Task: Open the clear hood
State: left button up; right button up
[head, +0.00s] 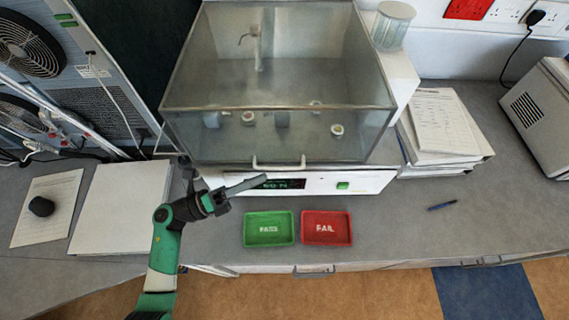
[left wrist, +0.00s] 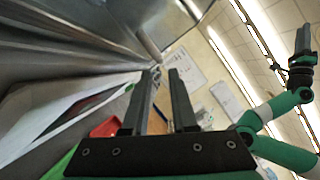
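The clear hood (head: 350,90) is a see-through box over the white instrument base (head: 365,182) in the head view. It appears down, with its lower front edge at the base. A pale bar handle (head: 279,162) sits on that edge. My left gripper (head: 266,180) is just below and left of the handle's middle, in front of the display; I see no grip on it. In the left wrist view its two dark fingers (left wrist: 165,72) are apart with nothing clearly between them. My right gripper (left wrist: 303,42) shows small at the right of that view; its opening is unclear.
A green PASS tray (head: 269,242) and a red FAIL tray (head: 326,241) lie in front of the base. Paper stacks (head: 440,155) and a pen (head: 442,206) are to the right. A white binder (head: 120,215) lies left. Several small cups stand under the hood.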

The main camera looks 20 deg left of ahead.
aim_at(285, 167)
pick_arm(q)
jog(key=x, duration=0.7)
jog(key=shift+w+d+r, duration=0.15)
jog(key=shift+w+d, duration=0.05)
jog(key=shift+d, duration=0.05)
grip_shut()
dwell(1.0)
